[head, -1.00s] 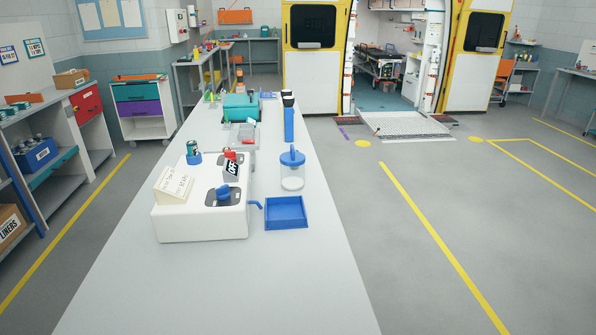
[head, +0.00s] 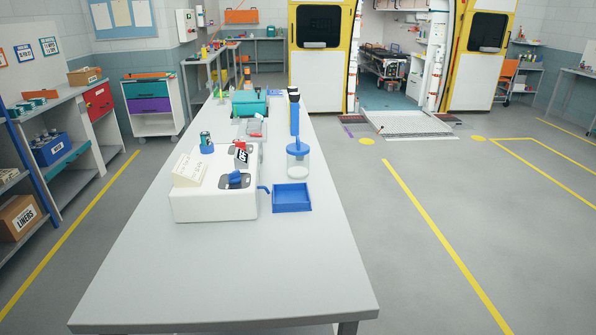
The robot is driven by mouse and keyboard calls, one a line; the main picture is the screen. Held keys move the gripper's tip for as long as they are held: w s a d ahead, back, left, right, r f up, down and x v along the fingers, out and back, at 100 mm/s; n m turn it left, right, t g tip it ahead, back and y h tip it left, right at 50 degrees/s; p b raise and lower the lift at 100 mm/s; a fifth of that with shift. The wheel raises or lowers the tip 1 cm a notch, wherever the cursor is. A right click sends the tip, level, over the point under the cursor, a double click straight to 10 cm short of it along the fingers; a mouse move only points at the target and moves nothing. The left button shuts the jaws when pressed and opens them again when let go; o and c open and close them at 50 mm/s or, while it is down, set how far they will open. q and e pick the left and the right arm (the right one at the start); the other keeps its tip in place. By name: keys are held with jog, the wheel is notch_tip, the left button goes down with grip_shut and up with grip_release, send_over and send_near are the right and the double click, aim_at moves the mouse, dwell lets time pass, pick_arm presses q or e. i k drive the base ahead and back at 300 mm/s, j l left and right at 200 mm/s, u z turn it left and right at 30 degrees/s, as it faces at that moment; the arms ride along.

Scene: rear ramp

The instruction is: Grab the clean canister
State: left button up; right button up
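A clear canister with a blue lid (head: 298,160) stands upright on the long grey table (head: 230,270), behind a blue tray. It has a whitish layer at its bottom. I cannot tell from this view whether it is the clean one. A white machine (head: 215,205) with a blue knob (head: 236,179) stands to its left. On the machine are a cream card with writing (head: 188,170) and a red-topped item with a dark and white label (head: 241,155). Neither of my grippers shows in the head view.
An empty blue tray (head: 292,198) sits right of the machine. A dark green can in a blue holder (head: 206,143), a teal case (head: 249,103) and a tall blue device (head: 294,115) stand farther back. The table's near end is bare. The floor to the right is open.

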aim_at(297, 154)
jog(key=k+z, duration=0.1)
jog(key=z, duration=0.35)
jog(key=k+z, duration=0.15)
jog(key=z, duration=0.3)
jog(key=l+z, duration=0.15)
jog(key=z, duration=0.3)
jog(key=i+z, duration=0.15)
jog(key=i, duration=0.35)
jog(key=i+j+z, duration=0.15)
jog(key=i, duration=0.3)
jog(key=i+z, duration=0.15)
jog(key=i, duration=0.35)
jog(key=i+j+z, duration=0.15)
jog(key=i, duration=0.3)
jog(key=i+u, duration=0.25)
jog(key=u, duration=0.15)
jog(key=i+u, duration=0.35)
jog(key=i+l+u, duration=0.2)
jog(key=u, duration=0.2)
jog(key=i+l+u, duration=0.2)
jog(key=u, duration=0.15)
